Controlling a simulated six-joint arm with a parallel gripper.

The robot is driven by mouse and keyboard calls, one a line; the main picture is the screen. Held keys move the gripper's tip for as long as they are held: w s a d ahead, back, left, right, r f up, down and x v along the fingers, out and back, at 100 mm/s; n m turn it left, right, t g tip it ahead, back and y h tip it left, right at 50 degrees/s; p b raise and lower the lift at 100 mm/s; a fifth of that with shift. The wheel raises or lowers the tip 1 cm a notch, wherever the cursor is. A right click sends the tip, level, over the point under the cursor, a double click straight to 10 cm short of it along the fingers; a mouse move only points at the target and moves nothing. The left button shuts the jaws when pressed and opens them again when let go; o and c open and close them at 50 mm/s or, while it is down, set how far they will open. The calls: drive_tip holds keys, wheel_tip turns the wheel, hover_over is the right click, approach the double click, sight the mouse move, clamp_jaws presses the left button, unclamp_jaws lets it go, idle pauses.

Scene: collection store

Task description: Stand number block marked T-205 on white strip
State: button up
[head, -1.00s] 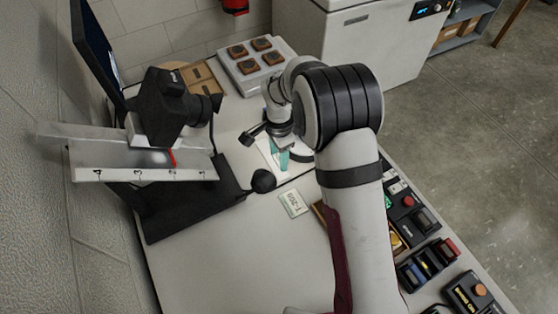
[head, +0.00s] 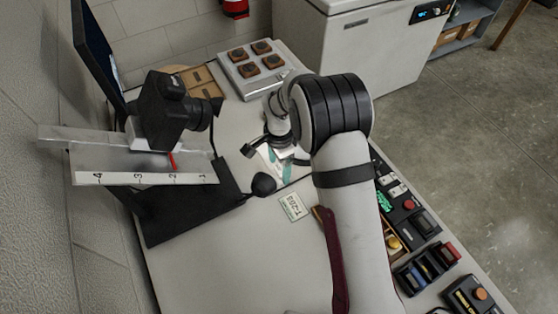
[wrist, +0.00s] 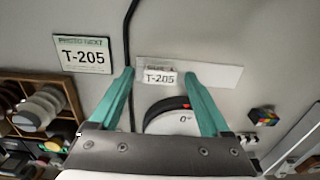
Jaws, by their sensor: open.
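The number block marked T-205 (wrist: 160,77) is on the white strip (wrist: 215,76), near the strip's left part in the wrist view. Its marked face shows towards the camera. I cannot tell for sure whether it stands fully upright. My gripper (wrist: 158,70) is open, with one teal finger on each side of the block and gaps visible between. In the head view my gripper (head: 287,172) is low over the strip, and the block is not clear there. A flat card also marked T-205 (wrist: 82,54) lies left of the strip; it shows in the head view (head: 294,206).
A round white dial (wrist: 172,122) marked 0° is close to the fingers. A black cable (wrist: 127,35) passes by the strip's left end. A camera (head: 170,108) on a black stand is at left. A colour cube (wrist: 263,116) and trays of small items (wrist: 38,108) flank the gripper.

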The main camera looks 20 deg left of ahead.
sight(279, 169)
wheel_tip(279, 169, up, 12)
drive_tip(key=s+d+r+n, duration=0.1)
drive_tip(key=s+d+r, duration=0.65)
drive_tip(key=d, duration=0.35)
drive_tip(key=s+d+n+y, duration=0.1)
drive_tip(key=s+d, duration=0.3)
drive_tip(key=s, duration=0.5)
drive_tip(key=s+d+r+n, duration=0.1)
drive_tip(key=s+d, duration=0.3)
drive_tip(key=s, duration=0.5)
drive_tip(key=shift+s+d+y, duration=0.2)
drive_tip(key=shift+s+y, duration=0.2)
